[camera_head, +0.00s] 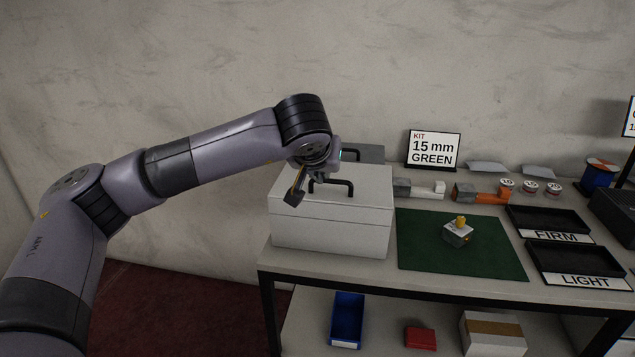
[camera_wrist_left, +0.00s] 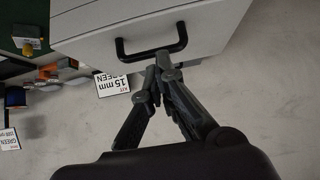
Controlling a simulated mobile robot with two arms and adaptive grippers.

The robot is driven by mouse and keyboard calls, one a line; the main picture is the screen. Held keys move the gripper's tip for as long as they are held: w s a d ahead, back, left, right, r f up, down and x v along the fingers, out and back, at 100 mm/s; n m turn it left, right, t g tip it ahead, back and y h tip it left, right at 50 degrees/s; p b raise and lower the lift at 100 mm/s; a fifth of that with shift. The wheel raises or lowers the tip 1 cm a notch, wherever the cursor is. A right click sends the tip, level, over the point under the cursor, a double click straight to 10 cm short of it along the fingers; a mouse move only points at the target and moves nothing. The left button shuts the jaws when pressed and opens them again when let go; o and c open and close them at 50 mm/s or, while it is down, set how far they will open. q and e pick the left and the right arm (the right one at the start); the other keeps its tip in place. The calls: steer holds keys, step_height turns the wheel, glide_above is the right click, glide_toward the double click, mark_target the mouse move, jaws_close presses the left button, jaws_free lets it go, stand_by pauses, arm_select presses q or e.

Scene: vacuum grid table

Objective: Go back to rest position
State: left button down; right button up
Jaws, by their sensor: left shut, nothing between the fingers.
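My left gripper (camera_head: 295,198) hangs from the raised left arm, over the left part of the white box (camera_head: 345,235) on the table. It is shut and empty. In the left wrist view the shut fingers (camera_wrist_left: 163,62) show close to the black handle (camera_wrist_left: 152,50) of the white box (camera_wrist_left: 215,15); I cannot tell whether they touch it. In the head view the handle (camera_head: 332,188) sits at the box's top, just right of the gripper. My right gripper is not in view.
A green mat (camera_head: 415,255) holds a small grey block with a yellow top (camera_head: 458,232). Black trays marked FIRM (camera_head: 540,222) and LIGHT (camera_head: 560,257) lie to the right. A sign (camera_head: 434,150) stands behind. A blue bin (camera_head: 347,318) is on the lower shelf. Left of the table is clear.

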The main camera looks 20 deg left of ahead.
arm_select(q)
steer(key=s+d+b, duration=0.1)
steer(key=s+d, duration=0.1)
steer(key=s, duration=0.4)
steer(key=shift+f, duration=0.3)
